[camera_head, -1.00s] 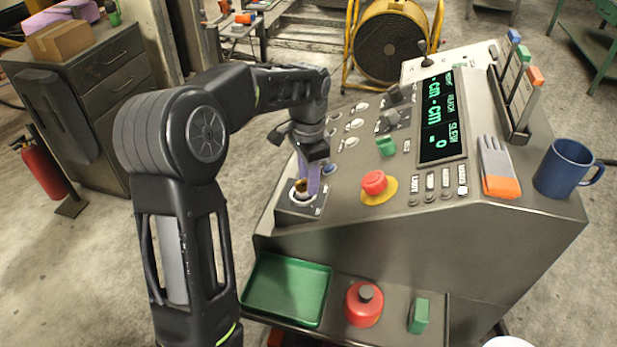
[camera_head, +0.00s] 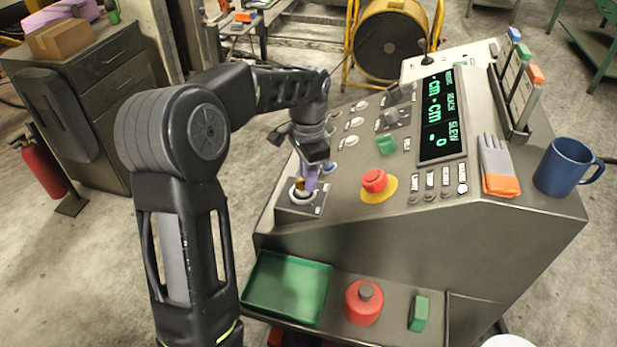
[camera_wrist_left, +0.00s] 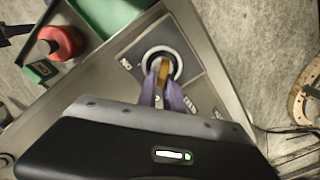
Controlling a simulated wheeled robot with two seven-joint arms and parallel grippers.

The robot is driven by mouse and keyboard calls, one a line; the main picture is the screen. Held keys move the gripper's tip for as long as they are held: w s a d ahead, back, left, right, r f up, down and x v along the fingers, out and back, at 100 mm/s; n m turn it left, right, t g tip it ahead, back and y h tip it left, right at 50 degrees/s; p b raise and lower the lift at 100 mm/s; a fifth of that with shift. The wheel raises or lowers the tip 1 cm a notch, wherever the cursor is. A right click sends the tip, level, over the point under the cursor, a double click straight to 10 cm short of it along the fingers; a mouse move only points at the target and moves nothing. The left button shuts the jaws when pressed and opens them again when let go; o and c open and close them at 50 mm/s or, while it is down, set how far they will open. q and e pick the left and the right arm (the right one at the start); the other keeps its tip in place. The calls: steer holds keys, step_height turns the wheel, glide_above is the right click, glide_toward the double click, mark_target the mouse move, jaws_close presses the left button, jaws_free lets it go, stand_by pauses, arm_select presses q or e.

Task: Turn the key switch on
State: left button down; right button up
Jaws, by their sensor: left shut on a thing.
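The key switch (camera_head: 293,208) is a dark plate with a pale round collar at the near left corner of the console. Its brass key (camera_head: 299,184) stands in the collar. My left gripper (camera_head: 308,185), with purple fingers, comes down from above and is shut on the key. In the left wrist view the key (camera_wrist_left: 164,68) shows between the two fingertips (camera_wrist_left: 161,80), inside the ring of the switch (camera_wrist_left: 177,54). The fingers and arm hide part of the plate's lettering. My right gripper is not in view.
A red emergency button (camera_head: 374,181) on a yellow base sits right of the switch. A green tray (camera_head: 287,289), a red bottle (camera_head: 363,303) and a green block (camera_head: 418,314) are on the lower shelf.

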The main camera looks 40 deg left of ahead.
arm_select(q)
steer(key=shift+m, duration=0.5)
steer(key=m, duration=0.3)
steer(key=shift+s+d+m, duration=0.2)
steer(key=shift+d+m, duration=0.05)
steer(key=shift+m, duration=0.05)
steer(key=m, duration=0.3)
steer(key=shift+s+d+m, duration=0.1)
steer(key=shift+s+m, duration=0.1)
steer(key=shift+m, duration=0.1)
steer(key=m, duration=0.3)
steer(key=shift+s+m, duration=0.25)
steer(key=shift+m, duration=0.05)
steer(key=m, duration=0.4)
steer(key=shift+s, duration=0.2)
steer(key=c, duration=1.5)
jaws_free()
steer(key=shift+r, duration=0.15)
